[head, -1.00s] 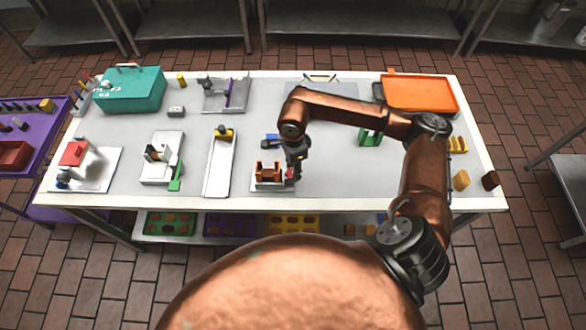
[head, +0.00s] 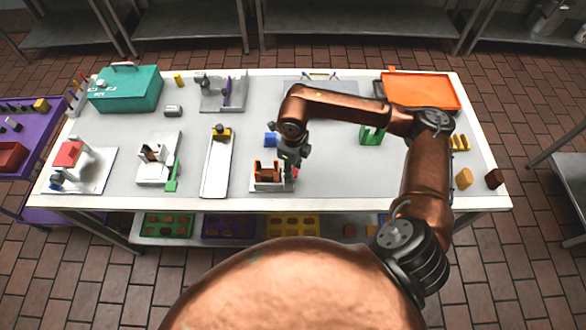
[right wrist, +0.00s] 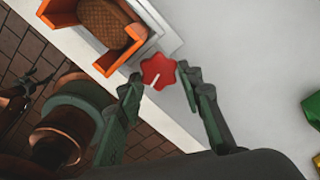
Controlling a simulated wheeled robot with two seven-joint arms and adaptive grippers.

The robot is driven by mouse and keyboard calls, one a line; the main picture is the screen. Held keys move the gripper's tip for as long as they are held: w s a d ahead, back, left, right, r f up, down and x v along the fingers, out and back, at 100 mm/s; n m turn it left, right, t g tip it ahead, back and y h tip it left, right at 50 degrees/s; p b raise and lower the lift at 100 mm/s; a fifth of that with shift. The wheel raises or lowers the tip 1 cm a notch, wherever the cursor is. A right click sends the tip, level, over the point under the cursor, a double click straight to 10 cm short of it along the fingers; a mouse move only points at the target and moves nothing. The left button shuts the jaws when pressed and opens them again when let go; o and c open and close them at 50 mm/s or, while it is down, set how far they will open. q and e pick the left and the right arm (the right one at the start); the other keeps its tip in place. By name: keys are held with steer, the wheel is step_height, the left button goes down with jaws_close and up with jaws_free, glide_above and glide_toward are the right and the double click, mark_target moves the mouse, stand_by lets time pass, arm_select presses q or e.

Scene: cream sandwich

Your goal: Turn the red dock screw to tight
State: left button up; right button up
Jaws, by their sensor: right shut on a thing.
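The red dock screw (right wrist: 158,68) is a star-shaped red knob with a white pointer line, at the right side of the dock. In the right wrist view its line points down and left. My right gripper (right wrist: 160,80) has one fingertip on each side of the screw and is shut on it. The orange dock (right wrist: 125,42) holds a brown, waffle-textured piece (right wrist: 108,22). In the head view the dock (head: 268,178) stands on a white base near the table's front edge, with my right gripper (head: 292,168) at its right side. My left gripper is not in view.
A blue block (head: 270,140) lies just behind the dock. A green stand (head: 371,136) is to the right, under my right arm. A white fixture with a long plate (head: 216,170) stands left of the dock.

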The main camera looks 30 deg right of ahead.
steer(key=shift+m, duration=0.6)
steer(key=o, duration=1.2)
steer(key=shift+c, duration=0.2)
step_height(320, 180, up, 12)
